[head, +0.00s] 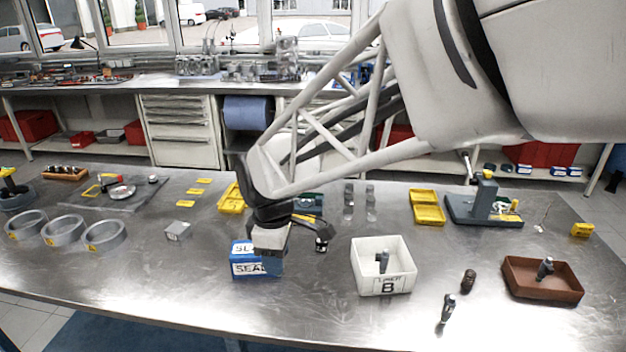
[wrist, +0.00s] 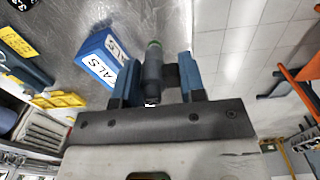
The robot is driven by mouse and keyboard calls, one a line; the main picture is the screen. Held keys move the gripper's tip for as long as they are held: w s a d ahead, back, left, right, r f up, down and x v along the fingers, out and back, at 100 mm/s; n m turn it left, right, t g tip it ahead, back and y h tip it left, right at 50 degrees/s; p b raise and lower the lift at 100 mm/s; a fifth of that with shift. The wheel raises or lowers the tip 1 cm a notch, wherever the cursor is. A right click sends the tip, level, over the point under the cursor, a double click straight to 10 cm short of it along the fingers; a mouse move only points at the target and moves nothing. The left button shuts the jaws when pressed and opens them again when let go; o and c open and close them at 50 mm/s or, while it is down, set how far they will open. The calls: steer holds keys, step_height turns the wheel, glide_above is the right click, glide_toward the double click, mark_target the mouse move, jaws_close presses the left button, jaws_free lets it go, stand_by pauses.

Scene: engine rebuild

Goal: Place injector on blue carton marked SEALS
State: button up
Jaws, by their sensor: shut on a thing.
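The blue carton marked SEALS (head: 240,269) stands on the metal bench left of centre, white labels on its top and front. My gripper (head: 272,257) is low over its right part in the head view and hides some of it. In the wrist view, my gripper (wrist: 153,85) is shut on a dark grey injector (wrist: 153,68) with a greenish end, between its blue fingers. The carton (wrist: 103,62) shows just left of the fingers there. The head view does not clearly show the held injector or whether it touches the carton.
Right of the carton stands a white bin marked B (head: 369,279) with a grey part inside. A loose injector (head: 446,312), a dark part (head: 468,281) and a brown tray (head: 520,285) lie farther right. Grey rings (head: 104,235) and a small grey block (head: 177,231) are left.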

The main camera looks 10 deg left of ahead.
steer(key=shift+w, duration=0.1)
glide_toward(257, 259)
steer(key=w, duration=0.1)
steer(key=w+a, duration=0.1)
steer(key=w, duration=0.1)
steer(key=shift+w+a+r, duration=0.1)
steer(key=shift+a+r, duration=0.05)
stand_by(0.8)
steer(key=shift+f, duration=1.75)
steer(key=shift+f, duration=0.15)
steer(key=o, duration=0.9)
